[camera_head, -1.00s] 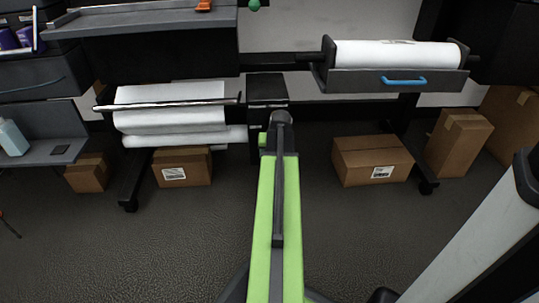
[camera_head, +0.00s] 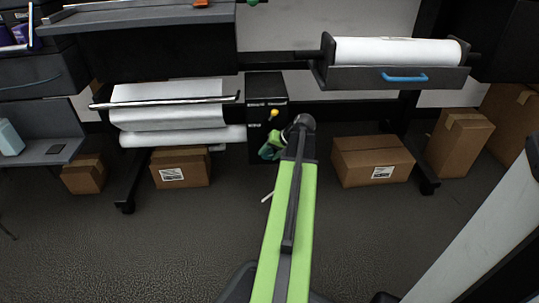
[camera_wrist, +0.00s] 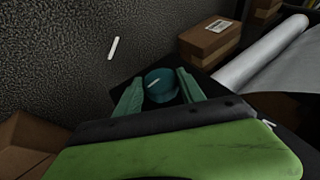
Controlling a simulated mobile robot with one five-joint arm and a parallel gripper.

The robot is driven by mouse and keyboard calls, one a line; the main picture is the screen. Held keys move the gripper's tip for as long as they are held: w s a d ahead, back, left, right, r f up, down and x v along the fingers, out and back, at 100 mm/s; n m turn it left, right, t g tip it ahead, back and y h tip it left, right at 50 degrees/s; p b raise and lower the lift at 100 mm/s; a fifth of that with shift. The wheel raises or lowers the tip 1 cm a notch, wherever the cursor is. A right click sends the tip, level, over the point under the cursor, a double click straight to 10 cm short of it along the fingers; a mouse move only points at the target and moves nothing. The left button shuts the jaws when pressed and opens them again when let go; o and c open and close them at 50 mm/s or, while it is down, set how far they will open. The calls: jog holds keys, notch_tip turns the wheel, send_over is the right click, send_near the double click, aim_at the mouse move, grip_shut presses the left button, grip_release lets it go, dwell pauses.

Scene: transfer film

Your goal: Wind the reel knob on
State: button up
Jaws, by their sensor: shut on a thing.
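The reel knob (camera_wrist: 160,86) is a round teal knob with a short white mark on its face in the wrist view. My gripper (camera_wrist: 158,80) has one teal finger on each side of it and is shut on it. In the head view my gripper (camera_head: 271,151) is at the lower right of a black control box (camera_head: 266,88). My arm and wrist hide most of the knob there. The film reel (camera_head: 185,137) is a white roll to the left of the box, with white film (camera_head: 168,93) running over a bar above it.
Cardboard boxes (camera_head: 180,168) (camera_head: 372,160) stand on the floor. A tray with a blue handle (camera_head: 404,77) is at upper right.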

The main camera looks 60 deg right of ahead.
jog(key=o, duration=1.4)
jog(key=shift+c, duration=0.2)
jog(key=shift+r, duration=0.1)
jog(key=p+v, duration=1.4)
jog(key=v, duration=0.3)
